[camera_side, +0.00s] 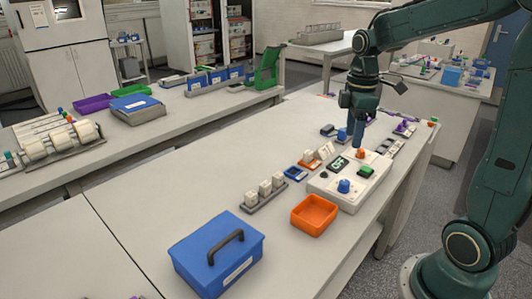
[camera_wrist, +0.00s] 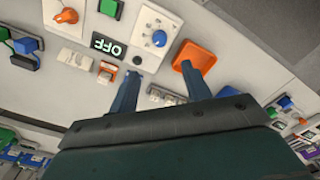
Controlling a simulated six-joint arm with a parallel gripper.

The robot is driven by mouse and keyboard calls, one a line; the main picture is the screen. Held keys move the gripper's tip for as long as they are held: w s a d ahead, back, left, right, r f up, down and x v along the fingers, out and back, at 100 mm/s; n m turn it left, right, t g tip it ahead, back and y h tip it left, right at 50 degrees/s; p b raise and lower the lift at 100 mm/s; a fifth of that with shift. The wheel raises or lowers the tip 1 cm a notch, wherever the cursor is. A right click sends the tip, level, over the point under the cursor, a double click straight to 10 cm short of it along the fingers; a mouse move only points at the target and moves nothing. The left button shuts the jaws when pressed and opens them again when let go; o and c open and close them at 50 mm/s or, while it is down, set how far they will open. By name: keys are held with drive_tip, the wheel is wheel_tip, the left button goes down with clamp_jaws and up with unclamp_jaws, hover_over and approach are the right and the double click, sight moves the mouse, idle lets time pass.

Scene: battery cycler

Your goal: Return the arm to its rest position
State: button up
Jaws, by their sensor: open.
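My gripper (camera_wrist: 162,84) shows in the wrist view with its two blue-grey fingers spread apart and nothing between them. In the side view my gripper (camera_side: 358,135) points down over the far part of the white cycler panel (camera_side: 335,189), close to its orange knob (camera_side: 361,153). Whether it touches the knob cannot be told there. The wrist view shows the orange knob (camera_wrist: 67,16) at the upper left, a display reading OFF (camera_wrist: 107,46) and the blue knob (camera_wrist: 159,38). The blue knob (camera_side: 344,186) is at the panel's near end in the side view.
An orange tray (camera_side: 314,214) and a blue case (camera_side: 217,254) with a dark handle stand on the near bench. A rack of white blocks (camera_side: 264,192) lies left of the panel. Small parts lie around the panel's far end. The bench's left part is clear.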

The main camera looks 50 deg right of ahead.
drive_tip(key=s+a+r+m+t, duration=0.4)
drive_tip(key=s+a+m, duration=0.3)
drive_tip(key=s+a, duration=0.5)
drive_tip(key=shift+a+m+t, duration=0.4)
drive_tip(key=shift+a+t, duration=0.4)
drive_tip(key=shift+a, duration=0.05)
drive_tip(key=shift+s, duration=0.1)
idle(0.4)
